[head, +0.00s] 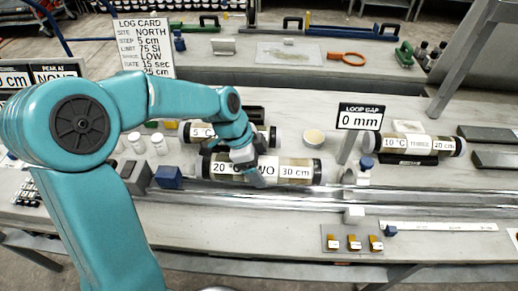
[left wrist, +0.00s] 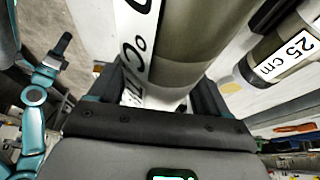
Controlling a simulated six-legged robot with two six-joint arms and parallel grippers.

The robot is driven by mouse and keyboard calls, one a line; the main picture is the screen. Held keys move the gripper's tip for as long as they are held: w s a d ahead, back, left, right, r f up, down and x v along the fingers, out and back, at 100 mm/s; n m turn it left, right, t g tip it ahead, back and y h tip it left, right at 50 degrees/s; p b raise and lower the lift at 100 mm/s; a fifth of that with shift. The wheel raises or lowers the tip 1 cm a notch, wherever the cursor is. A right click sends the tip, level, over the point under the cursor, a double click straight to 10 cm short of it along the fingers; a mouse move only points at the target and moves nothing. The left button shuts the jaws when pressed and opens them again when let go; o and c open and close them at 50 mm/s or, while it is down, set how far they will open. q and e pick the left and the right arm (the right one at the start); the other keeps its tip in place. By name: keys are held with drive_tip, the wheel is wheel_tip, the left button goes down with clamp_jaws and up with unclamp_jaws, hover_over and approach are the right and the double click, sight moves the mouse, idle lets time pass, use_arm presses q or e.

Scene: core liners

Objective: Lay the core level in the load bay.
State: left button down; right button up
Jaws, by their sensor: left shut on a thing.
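No part is marked as the load bay.
Another liner labelled "5 °C" (head: 201,132) lies close behind, and its "25 cm" end (left wrist: 287,55) shows in the wrist view. A third liner, "THREE" (head: 420,144), lies at right. A "LOOP GAP 0 mm" sign (head: 361,116) and blue-capped post (head: 366,163) stand nearby.

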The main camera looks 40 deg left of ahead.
use_arm(q)
drive_tip(key=shift+w+f, duration=0.15)
drive_tip(key=shift+f, duration=2.9)
unclamp_jaws()
